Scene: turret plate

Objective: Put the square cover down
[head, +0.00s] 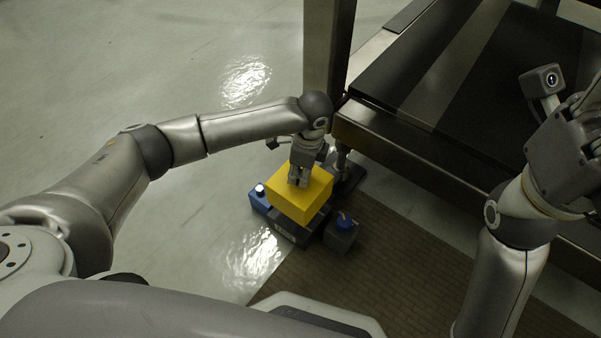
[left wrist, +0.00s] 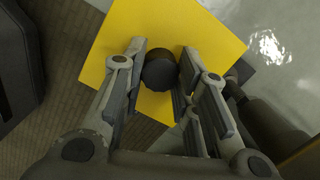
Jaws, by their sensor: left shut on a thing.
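The square cover (head: 305,205) is a bright yellow block shape in the head view, low beside the table leg. It also fills the upper middle of the left wrist view (left wrist: 205,32), with a round black knob (left wrist: 160,72) on top. My left gripper (head: 298,182) comes down from above with its fingers on either side of this knob and is shut on it. The cover is over a dark base (head: 289,229); I cannot tell whether it touches it. My right gripper is partly seen at the right edge of the head view; its fingers are unclear.
A blue part (head: 258,199) sits left of the cover, and a dark box with a blue top (head: 343,232) to its right. A dark table (head: 425,165) stands to the right, above a brown mat (head: 360,285). The pale floor (head: 130,70) on the left is clear.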

